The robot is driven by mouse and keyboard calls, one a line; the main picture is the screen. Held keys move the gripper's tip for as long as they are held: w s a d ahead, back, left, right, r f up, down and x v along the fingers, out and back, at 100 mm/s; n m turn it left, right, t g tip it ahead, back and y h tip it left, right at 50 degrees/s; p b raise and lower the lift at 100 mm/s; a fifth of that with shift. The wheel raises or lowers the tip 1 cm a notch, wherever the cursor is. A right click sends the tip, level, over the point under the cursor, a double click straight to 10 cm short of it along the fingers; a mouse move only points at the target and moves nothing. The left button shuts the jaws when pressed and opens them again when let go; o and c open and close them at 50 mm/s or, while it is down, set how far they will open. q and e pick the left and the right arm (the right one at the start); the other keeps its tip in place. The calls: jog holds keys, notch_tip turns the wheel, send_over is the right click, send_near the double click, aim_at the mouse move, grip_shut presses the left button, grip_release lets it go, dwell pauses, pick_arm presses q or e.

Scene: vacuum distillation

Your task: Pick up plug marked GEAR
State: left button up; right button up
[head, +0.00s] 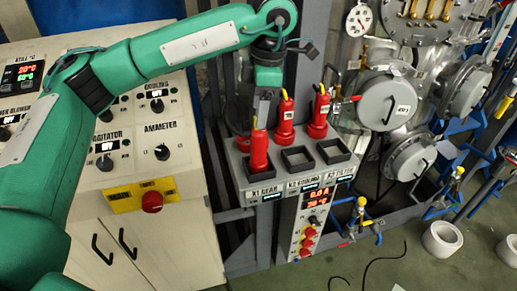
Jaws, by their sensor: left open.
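A red plug (259,152) stands upright in the front-left position of the grey socket panel, above the label K1 GEAR (264,191). Any marking on the plug is too small to read. My left gripper (262,112) points down directly above this plug, with its fingers at the plug's top. It is open; I cannot tell whether the fingers touch the plug. Two more red plugs, one in the middle (285,122) and one on the right (318,116), stand in the back row. My right gripper is not in view.
The front sockets at K2 (298,160) and K3 (334,151) are empty. A white control cabinet (150,225) with knobs and a red button stands on the left. Steel vessels (390,100) and pipes crowd the right. White rolls (442,239) and a black cable lie on the floor.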

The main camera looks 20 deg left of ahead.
aim_at(259, 131)
pick_arm(q)
jog(key=shift+s+a+f, duration=0.1)
jog(key=shift+f, duration=0.6)
jog(key=shift+s+f+p, duration=0.1)
jog(key=shift+f+p, duration=0.35)
jog(key=shift+p, duration=0.15)
notch_tip(259, 131, down, 4)
jog(key=shift+s+p, duration=0.15)
jog(key=shift+p, duration=1.1)
jog(key=shift+f, duration=0.3)
grip_shut()
jog(key=shift+r, duration=0.1)
